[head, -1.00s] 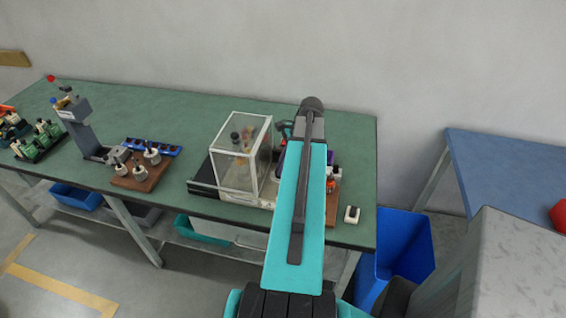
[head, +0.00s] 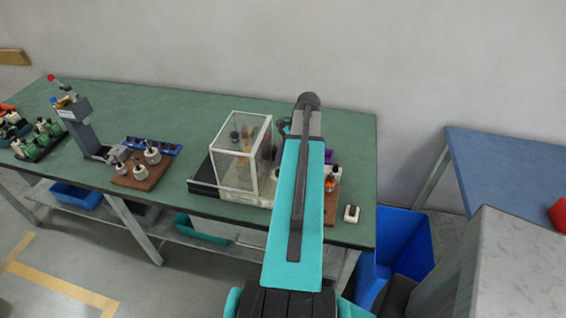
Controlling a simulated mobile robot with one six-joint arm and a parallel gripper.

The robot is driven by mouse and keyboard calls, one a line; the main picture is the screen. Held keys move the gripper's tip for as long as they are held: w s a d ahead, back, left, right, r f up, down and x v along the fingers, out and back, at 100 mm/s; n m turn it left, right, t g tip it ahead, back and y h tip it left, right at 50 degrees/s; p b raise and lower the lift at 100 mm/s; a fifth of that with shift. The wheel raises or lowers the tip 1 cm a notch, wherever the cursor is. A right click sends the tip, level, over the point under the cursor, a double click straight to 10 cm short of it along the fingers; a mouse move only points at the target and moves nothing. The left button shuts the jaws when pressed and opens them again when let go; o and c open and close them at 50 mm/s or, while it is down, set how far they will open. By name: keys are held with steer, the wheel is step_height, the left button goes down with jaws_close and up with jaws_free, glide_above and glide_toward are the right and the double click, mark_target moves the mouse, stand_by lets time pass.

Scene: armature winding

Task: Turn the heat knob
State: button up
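I cannot make out a heat knob; it may be hidden or too small to see. A clear box with a white frame (head: 222,121) stands on the green bench, with dark and brownish parts inside. Its base has a black part (head: 203,176) at the left and a pale front. My teal arm reaches up over the bench just right of the box and covers what lies behind it. My gripper is not visible, so I cannot see what it touches.
The green bench (head: 190,107) also bears a brown block with pegs (head: 141,176), a blue tray (head: 168,149), a grey press-like stand (head: 82,130) and a small white block (head: 351,213). A blue bin (head: 405,243) stands at the bench's right end. A blue table (head: 515,170) is farther right.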

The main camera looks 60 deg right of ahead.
steer(key=shift+s+a, duration=0.1)
steer(key=shift+s, duration=0.05)
steer(key=shift+b+v, duration=0.35)
steer(key=shift+v, duration=0.55)
steer(key=b+v, duration=0.2)
steer(key=v, duration=1)
steer(key=shift+b, duration=0.4)
